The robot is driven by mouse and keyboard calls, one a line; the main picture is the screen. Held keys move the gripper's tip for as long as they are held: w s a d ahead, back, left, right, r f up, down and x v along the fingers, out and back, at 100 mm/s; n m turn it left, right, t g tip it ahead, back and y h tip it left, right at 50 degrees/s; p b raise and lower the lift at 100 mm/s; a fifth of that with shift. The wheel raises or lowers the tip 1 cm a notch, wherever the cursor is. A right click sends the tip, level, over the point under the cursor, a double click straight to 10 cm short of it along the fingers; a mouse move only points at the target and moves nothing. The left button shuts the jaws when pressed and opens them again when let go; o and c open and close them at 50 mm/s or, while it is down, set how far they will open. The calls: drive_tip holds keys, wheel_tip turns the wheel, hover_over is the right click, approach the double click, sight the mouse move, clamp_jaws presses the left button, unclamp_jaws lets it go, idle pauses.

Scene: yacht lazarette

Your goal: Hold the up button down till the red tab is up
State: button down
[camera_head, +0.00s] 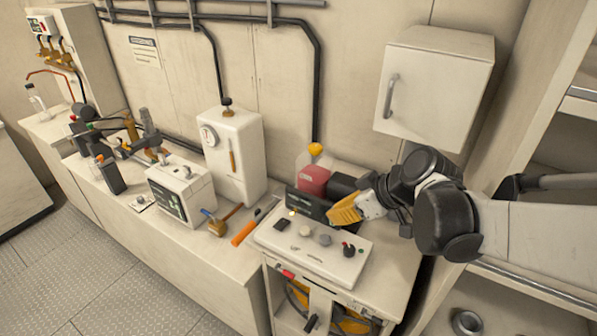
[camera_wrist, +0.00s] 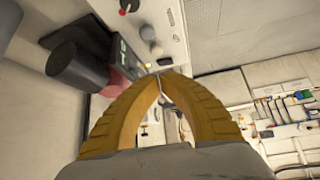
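A white control panel (camera_head: 335,268) stands at the right end of the counter, with several knobs and buttons on top. It shows at the top of the wrist view (camera_wrist: 172,18). I cannot tell which control is the up button. A black knob with a red part (camera_head: 348,250) sits at its right end. A small red piece (camera_head: 288,273) shows at the panel's front edge; I cannot tell if it is the red tab. My gripper (camera_head: 331,216), with orange fingers, is above the panel's rear edge. Its fingertips (camera_wrist: 160,75) meet, with nothing between them; contact is unclear.
A dark display box (camera_head: 308,205) stands behind the panel, with a red jug (camera_head: 313,175) behind it. A white wall cabinet (camera_head: 435,85) hangs above. An orange-handled tool (camera_head: 246,231) lies left of the panel. A white gauge box (camera_head: 233,155) stands further left.

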drive_tip(key=w, duration=0.1)
drive_tip(key=n, duration=0.1)
drive_tip(key=w+n+y+p, duration=0.1)
drive_tip(key=shift+w+a+r, duration=0.25)
drive_tip(key=shift+w, duration=0.1)
drive_tip(key=b, duration=0.3)
hover_over(307, 229)
wheel_tip(307, 229, down, 7)
drive_tip(key=shift+a+f, duration=0.1)
drive_tip(key=shift+f, duration=0.1)
wheel_tip(307, 229, down, 2)
drive_tip(key=shift+w+f, duration=0.15)
drive_tip(key=shift+f, duration=0.05)
drive_tip(key=shift+f+b, duration=0.3)
drive_tip(key=shift+f, duration=0.4)
